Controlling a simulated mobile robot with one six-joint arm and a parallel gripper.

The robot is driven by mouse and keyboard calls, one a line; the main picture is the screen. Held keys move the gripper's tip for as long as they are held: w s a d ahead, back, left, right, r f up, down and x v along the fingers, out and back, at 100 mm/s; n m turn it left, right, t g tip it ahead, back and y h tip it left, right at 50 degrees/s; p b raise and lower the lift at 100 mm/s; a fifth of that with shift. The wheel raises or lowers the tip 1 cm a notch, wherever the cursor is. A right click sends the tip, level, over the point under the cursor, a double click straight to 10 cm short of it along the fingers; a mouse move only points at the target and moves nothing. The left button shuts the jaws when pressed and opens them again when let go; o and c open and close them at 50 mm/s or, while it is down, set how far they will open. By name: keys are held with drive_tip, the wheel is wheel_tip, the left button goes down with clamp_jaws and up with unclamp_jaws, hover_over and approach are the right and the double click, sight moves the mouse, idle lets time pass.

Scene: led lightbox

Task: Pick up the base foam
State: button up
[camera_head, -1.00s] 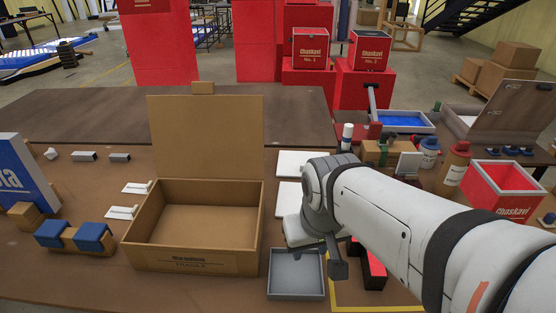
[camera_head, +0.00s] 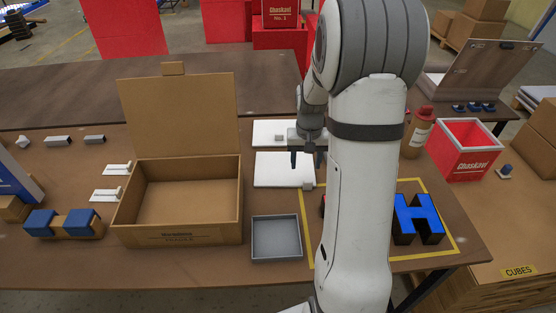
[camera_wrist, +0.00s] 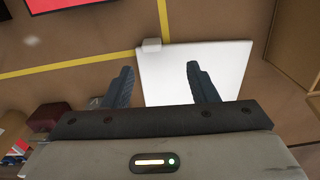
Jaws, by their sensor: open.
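Two flat white panels lie on the brown table, right of the open cardboard box; I cannot tell which is the base foam. The rear panel (camera_head: 266,128) is partly covered by my gripper. The front panel (camera_head: 275,172) has a small pale block at its right front corner. In the wrist view a white panel (camera_wrist: 210,75) with a pale block (camera_wrist: 152,45) at one corner lies beyond my fingers. My gripper (camera_head: 306,160) points down near the panels' right side. Its two fingers (camera_wrist: 160,75) are apart with nothing held between them.
The cardboard box (camera_head: 190,236) stands open with its lid raised. A grey tray (camera_head: 276,258) sits in front of the panels. A yellow outline (camera_head: 425,256) surrounds a blue-topped letter H (camera_head: 418,215) at right. A red box (camera_head: 465,155) stands farther right. My arm hides part of the table.

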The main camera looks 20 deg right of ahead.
sight(308, 178)
drive_tip(key=shift+w+d+f, duration=0.1)
drive_tip(key=shift+d+f, duration=0.15)
drive_tip(key=shift+f, duration=0.15)
drive_tip(key=f, duration=0.2)
drive_tip(key=f+p, duration=0.1)
drive_tip(key=f, duration=0.4)
drive_tip(key=shift+d+f+p, duration=0.25)
drive_tip(key=shift+d+p, duration=0.15)
drive_tip(key=c, duration=1.1)
